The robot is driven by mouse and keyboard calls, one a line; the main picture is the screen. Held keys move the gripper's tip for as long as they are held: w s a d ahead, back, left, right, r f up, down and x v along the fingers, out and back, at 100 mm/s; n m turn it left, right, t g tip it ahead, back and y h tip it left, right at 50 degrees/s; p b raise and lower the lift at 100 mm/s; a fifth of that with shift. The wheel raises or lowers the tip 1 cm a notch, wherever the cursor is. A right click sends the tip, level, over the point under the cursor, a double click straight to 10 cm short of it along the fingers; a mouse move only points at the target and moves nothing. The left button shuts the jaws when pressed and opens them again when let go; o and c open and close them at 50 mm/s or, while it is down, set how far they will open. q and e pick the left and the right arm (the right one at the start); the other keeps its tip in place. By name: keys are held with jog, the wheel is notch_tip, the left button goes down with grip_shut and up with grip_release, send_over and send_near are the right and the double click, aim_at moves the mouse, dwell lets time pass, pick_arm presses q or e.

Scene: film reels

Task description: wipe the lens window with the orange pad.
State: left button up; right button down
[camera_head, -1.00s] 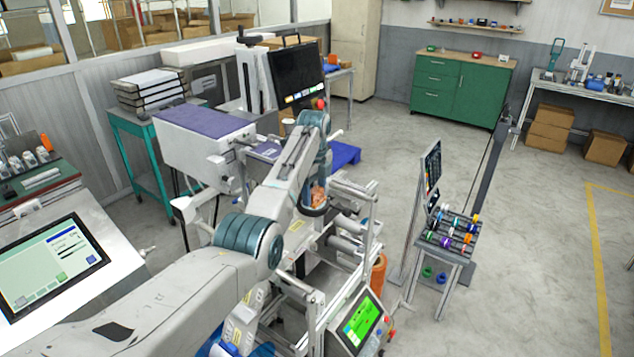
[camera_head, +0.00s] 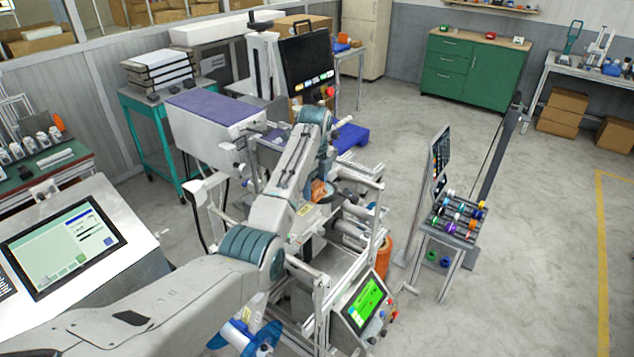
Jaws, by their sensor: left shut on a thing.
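My left arm reaches from the lower left over the machine in the middle. My left gripper (camera_head: 322,180) points down beneath the wrist, small and partly hidden by the arm. It is shut on a small orange thing, which looks like the orange pad (camera_head: 319,190). The pad is low over the middle of the machine, beside a dark round rim. The lens window cannot be made out clearly, and I cannot tell whether the pad touches it. My right gripper is not in view.
The machine's green screen (camera_head: 365,303) is at its front. A blue reel (camera_head: 246,338) is low at the front left. A tilted console screen (camera_head: 65,245) stands at the left. A small stand with coloured rollers (camera_head: 458,217) is at the right. Open floor lies beyond it.

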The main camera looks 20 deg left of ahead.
aim_at(315, 184)
pick_arm(q)
jog(key=shift+r, duration=3)
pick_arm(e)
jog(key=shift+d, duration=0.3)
pick_arm(q)
jog(key=shift+w+r, duration=0.1)
